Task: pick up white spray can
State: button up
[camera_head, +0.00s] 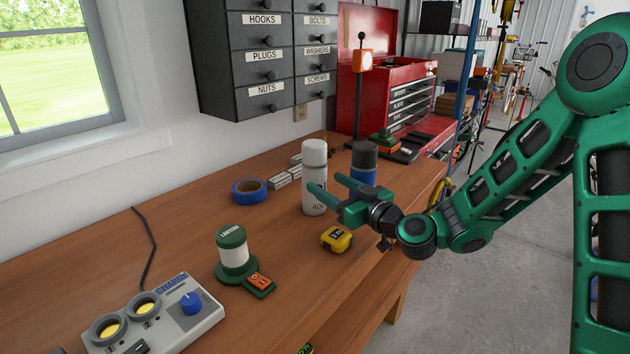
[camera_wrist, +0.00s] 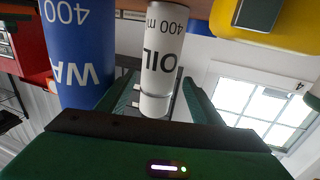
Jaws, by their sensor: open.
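The white spray can (camera_head: 314,160) stands upright on the wooden workbench. It has a pale grey cap and dark lettering. In the wrist view the white can (camera_wrist: 163,50) reads "OIL" and appears upside down, lined up between my fingers. My gripper (camera_head: 325,182) is open and level beside the can, reaching in from the right. One finger overlaps the can's front in the head view, and the other is at its right. The fingers (camera_wrist: 158,88) show on both sides of the can in the wrist view. I cannot tell if they touch it.
A blue can with a black cap (camera_head: 364,160) stands close on the right, partly behind my gripper. A yellow tape measure (camera_head: 337,239) lies in front. A green lantern-like item (camera_head: 232,250) stands nearer.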

aim_at(322, 179)
jog(key=x, duration=0.5)
jog(key=shift+d, duration=0.1)
jog(key=c, duration=1.1)
jog(key=shift+c, duration=0.7)
jog(key=shift+r, duration=0.1)
